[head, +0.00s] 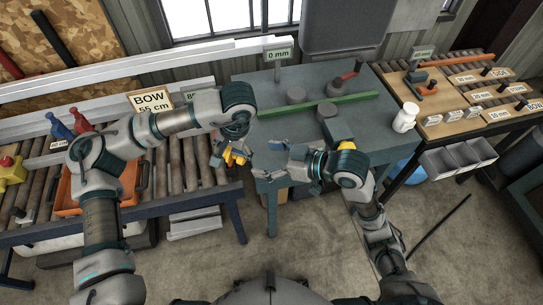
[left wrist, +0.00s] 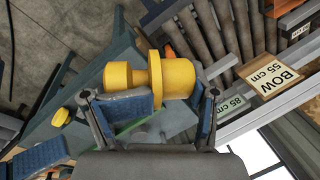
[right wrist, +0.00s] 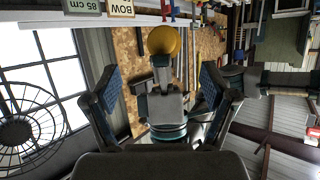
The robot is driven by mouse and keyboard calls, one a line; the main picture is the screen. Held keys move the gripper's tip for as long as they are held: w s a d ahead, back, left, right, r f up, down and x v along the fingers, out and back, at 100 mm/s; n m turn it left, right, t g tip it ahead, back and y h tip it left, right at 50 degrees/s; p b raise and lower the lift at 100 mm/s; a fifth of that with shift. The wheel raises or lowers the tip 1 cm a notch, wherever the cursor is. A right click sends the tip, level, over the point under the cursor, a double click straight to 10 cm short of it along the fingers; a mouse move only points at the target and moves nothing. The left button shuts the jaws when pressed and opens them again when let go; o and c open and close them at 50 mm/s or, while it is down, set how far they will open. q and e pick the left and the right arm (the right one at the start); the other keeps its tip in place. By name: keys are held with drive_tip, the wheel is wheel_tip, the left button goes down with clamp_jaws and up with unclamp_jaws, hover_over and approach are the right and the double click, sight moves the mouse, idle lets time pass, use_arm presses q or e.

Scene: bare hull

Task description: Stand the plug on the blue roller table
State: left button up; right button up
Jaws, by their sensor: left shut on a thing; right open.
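The yellow plug (head: 237,158) is held in my left gripper (head: 231,153) in the air, near the right end of the blue roller table (head: 205,176). In the left wrist view the plug (left wrist: 128,77) is a stepped cylinder with a wide end and a narrower neck, lying across between the fingers of my left gripper (left wrist: 166,110). In the right wrist view its round end (right wrist: 163,41) faces me. My right gripper (head: 268,160) is open and empty, a short way right of the plug and apart from it.
The grey-green workbench (head: 245,98) stands right, carrying a green bar (head: 330,106) and white bottle (head: 405,118). Rollers near its right end look clear.

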use_arm(q)
drive_tip(key=shift+a, duration=0.15)
use_arm(e)
drive_tip(key=x, duration=1.1)
drive_tip(key=shift+d, duration=0.1)
drive_tip(key=shift+c, duration=0.7)
drive_tip(key=shift+w+d, duration=0.1)
drive_tip(key=c, duration=1.1)
use_arm(q)
drive_tip(key=o, duration=1.6)
use_arm(e)
drive_tip(key=shift+c, duration=0.2)
use_arm(q)
drive_tip(key=shift+d, duration=0.2)
